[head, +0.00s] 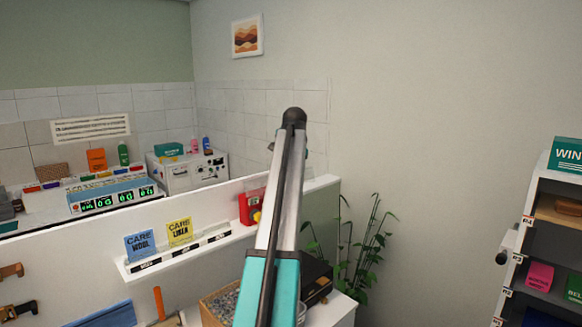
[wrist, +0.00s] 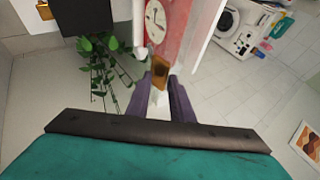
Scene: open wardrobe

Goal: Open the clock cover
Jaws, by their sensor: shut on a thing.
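The clock is a red box with a round white dial (wrist: 156,20) at the top middle of the wrist view. In the head view the red clock box (head: 248,207) shows partly, with a yellow part at its lower right, just left of my arm. A brown-orange tab (wrist: 160,71) stands out from the clock's near edge. My gripper (wrist: 161,86) has its two purple fingers close around this tab and is shut on it. I cannot make out the cover's outline or how far open it is. In the head view my arm hides the gripper.
A white partition (head: 90,250) with a small shelf (head: 190,250) holding a blue and a yellow card stands left of my arm. A leafy plant (head: 365,245) is at the right, also close by in the wrist view. A shelf unit (head: 545,240) stands far right.

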